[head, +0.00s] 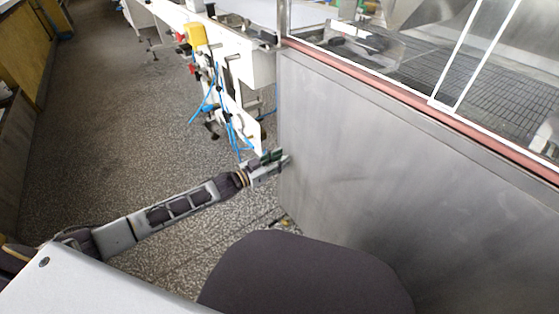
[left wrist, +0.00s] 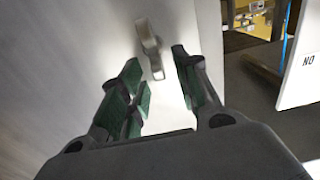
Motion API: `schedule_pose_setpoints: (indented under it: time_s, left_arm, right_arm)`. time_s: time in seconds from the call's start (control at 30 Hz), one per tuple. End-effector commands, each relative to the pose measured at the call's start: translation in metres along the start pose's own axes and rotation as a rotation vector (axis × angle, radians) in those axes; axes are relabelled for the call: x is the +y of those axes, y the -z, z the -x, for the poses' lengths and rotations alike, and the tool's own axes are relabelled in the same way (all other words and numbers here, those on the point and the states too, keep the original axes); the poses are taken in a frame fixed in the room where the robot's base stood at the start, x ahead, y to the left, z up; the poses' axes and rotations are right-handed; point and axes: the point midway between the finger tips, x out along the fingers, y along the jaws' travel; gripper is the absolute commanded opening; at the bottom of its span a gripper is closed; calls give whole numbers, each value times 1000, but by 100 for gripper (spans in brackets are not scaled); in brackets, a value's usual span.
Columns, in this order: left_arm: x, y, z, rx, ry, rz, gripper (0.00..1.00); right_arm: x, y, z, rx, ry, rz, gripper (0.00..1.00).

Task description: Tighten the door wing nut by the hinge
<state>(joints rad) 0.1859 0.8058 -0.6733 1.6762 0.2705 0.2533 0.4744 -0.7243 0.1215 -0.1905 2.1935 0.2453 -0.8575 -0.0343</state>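A small grey metal piece, which looks like the wing nut (left wrist: 149,46), stands out from a pale panel in the left wrist view. It is upright and narrow, and its lower end hangs just beyond the gap between my left fingertips. My left gripper (left wrist: 158,76) is open, with green pads on both sides and nothing held between them. In the head view my left gripper (head: 279,158) is at the near left edge of the grey steel cabinet panel (head: 370,170). The wing nut and hinge cannot be made out there. My right gripper is not in view.
The enclosure's window frame (head: 435,104) and dark mesh belt (head: 400,65) are above the panel. A white machine with blue hoses (head: 232,125) and a yellow box (head: 194,34) stands behind my left gripper. Open speckled floor (head: 120,120) is at left.

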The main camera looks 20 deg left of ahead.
Motion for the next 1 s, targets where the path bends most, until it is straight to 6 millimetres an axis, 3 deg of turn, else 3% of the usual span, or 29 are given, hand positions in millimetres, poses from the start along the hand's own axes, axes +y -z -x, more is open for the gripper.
schedule_pose_setpoints:
  time_s: [0.27, 0.53, 1.0]
  left_arm:
    - [0, 0, 0, 0, 0, 0, 32]
    - [0, 0, 0, 0, 0, -1, 0]
    - [1, 0, 0, -1, 0, -15, 0]
  right_arm:
    - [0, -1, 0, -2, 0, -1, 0]
    - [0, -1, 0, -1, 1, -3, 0]
    - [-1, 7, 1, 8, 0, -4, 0]
